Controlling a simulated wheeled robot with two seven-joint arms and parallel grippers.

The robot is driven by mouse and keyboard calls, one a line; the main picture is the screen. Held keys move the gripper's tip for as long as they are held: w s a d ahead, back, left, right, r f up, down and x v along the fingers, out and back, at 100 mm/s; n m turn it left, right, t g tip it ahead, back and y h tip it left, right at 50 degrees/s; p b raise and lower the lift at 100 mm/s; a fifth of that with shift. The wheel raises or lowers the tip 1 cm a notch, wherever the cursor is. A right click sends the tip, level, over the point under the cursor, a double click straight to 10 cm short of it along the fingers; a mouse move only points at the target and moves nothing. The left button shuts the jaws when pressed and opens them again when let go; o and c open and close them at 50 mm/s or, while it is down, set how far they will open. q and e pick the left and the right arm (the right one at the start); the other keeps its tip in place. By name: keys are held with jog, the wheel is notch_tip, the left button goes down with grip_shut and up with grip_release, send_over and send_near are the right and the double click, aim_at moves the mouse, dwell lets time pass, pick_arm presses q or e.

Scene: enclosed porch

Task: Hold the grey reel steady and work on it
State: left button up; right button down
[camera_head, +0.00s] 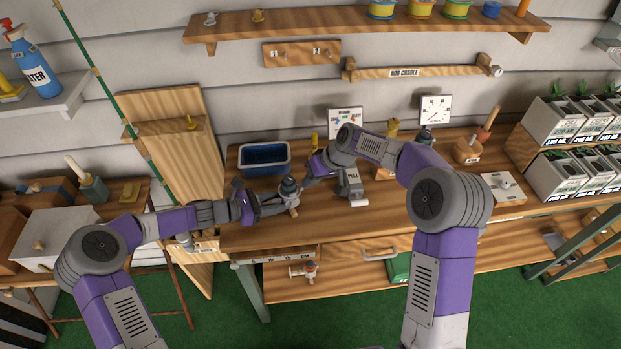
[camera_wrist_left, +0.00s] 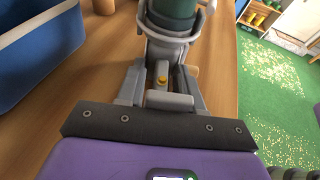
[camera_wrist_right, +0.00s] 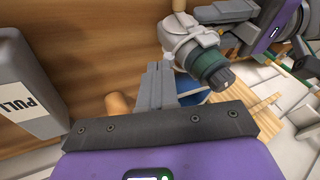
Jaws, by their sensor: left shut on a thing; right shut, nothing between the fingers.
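The grey reel (camera_head: 289,187), with a dark green spool and a grey frame, is over the left part of the workbench. It also shows in the left wrist view (camera_wrist_left: 173,22) and in the right wrist view (camera_wrist_right: 207,55). My left gripper (camera_head: 275,205) is shut on the lower grey part of the reel, from the left. My right gripper (camera_head: 308,182) is just to the right of the reel, its fingers together and empty. In the right wrist view its fingertips (camera_wrist_right: 158,80) are beside the reel; I cannot tell whether they touch it.
A blue bin (camera_head: 244,158) stands behind the reel on the wooden workbench (camera_head: 370,219). A grey box marked PULL (camera_head: 351,184) stands close to my right gripper. A tall wooden board (camera_head: 170,160) is at the left. Planters (camera_head: 560,120) stand at the right.

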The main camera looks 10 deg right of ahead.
jog(key=f+y, duration=0.1)
jog(key=y, duration=0.1)
jog(key=shift+w+d+f+m+g+y, duration=0.1)
jog(key=shift+d+f+m+g+y, duration=0.2)
jog(key=shift+f+g, duration=0.1)
jog(key=shift+f, duration=0.25)
jog(key=shift+r, duration=0.15)
dwell(0.9)
